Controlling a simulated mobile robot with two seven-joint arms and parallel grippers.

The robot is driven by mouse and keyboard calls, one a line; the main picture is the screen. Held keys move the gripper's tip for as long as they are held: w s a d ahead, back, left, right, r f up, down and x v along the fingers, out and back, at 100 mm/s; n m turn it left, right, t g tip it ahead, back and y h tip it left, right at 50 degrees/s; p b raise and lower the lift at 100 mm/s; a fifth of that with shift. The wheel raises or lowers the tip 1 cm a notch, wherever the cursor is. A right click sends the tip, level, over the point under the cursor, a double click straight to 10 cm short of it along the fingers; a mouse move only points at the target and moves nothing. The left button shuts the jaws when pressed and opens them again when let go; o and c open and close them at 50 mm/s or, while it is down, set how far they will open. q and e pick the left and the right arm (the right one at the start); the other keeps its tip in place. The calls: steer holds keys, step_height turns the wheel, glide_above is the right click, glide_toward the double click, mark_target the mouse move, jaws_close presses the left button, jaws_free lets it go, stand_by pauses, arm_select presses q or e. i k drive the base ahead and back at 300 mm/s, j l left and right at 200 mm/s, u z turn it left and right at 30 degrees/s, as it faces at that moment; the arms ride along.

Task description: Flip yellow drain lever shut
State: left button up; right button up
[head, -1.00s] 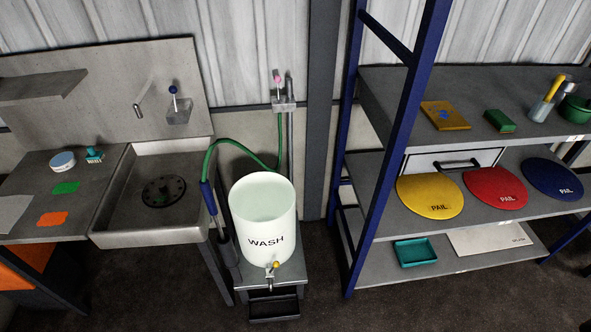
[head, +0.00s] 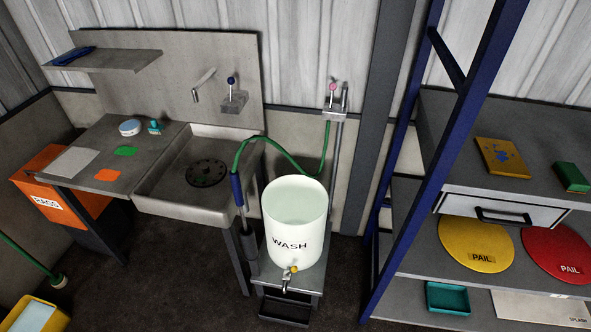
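The yellow drain lever (head: 294,268) is a small yellow knob on the metal tap (head: 287,280) low on the front of the white WASH bucket (head: 295,220). It is too small to tell whether the lever is open or shut. The bucket stands upright on a small grey stand (head: 312,274) and looks to hold pale liquid. Neither of my grippers is in the head view.
A sink (head: 180,205) stands left of the bucket, with a green hose (head: 275,148) and blue-handled wand (head: 237,190) between them. A blue-framed shelf (head: 440,160) stands at the right. A yellow mop bucket (head: 55,322) is at bottom left. Dark floor (head: 190,290) is free in front.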

mark_target(294, 268)
steer(key=l+u, duration=0.3)
steer(key=l, duration=0.35)
steer(key=l+u, duration=0.35)
steer(key=l, duration=0.35)
steer(key=k, duration=0.05)
